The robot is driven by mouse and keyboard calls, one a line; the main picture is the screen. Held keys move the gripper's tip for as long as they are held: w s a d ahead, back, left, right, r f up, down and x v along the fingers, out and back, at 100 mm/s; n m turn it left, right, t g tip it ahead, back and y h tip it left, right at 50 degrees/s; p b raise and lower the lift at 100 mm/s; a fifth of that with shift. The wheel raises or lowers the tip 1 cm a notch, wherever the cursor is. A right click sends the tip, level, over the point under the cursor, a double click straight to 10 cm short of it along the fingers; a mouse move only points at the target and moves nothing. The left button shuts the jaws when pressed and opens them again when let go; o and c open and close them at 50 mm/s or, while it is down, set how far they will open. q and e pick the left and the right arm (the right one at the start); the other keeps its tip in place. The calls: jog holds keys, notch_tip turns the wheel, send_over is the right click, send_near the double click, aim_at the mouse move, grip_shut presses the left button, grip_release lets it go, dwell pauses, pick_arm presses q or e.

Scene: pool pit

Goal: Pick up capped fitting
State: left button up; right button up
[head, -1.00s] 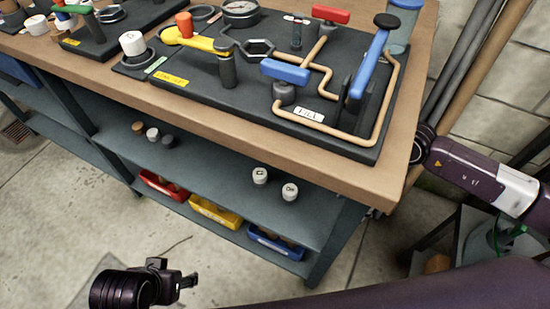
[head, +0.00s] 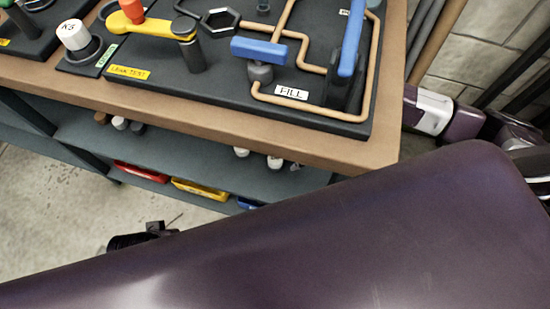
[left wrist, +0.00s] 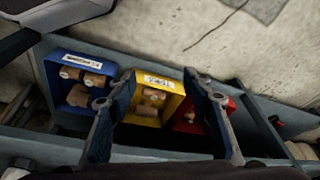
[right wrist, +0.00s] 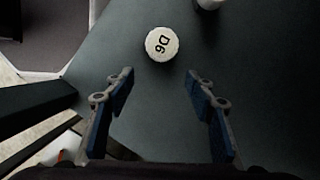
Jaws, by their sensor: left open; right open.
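A second white cap (right wrist: 209,4) shows at the top edge. In the head view two white-capped fittings (head: 274,162) show on the shelf under the benchtop edge; their lower parts and most of my right gripper are hidden.
The wooden benchtop (head: 387,150) overhangs the shelf (head: 190,152). On it is a board with pipes, a blue handle (head: 258,50) and a white K3 cap (head: 74,35). Red, yellow (left wrist: 152,104) and blue (left wrist: 80,82) bins sit below. My purple arm covers the lower right head view.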

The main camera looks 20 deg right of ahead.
aim_at(275, 160)
jog(key=a, duration=0.4)
jog(key=shift+a+f, duration=0.15)
jog(key=shift+f, duration=0.15)
jog(key=shift+b+x, duration=0.6)
jog(key=shift+x, duration=0.6)
pick_arm(q)
jog(key=v, duration=0.4)
jog(key=shift+w, duration=0.3)
pick_arm(e)
jog(key=shift+c, duration=0.6)
jog(key=c, duration=1.1)
jog(key=shift+c, duration=0.2)
jog(key=shift+r, duration=0.2)
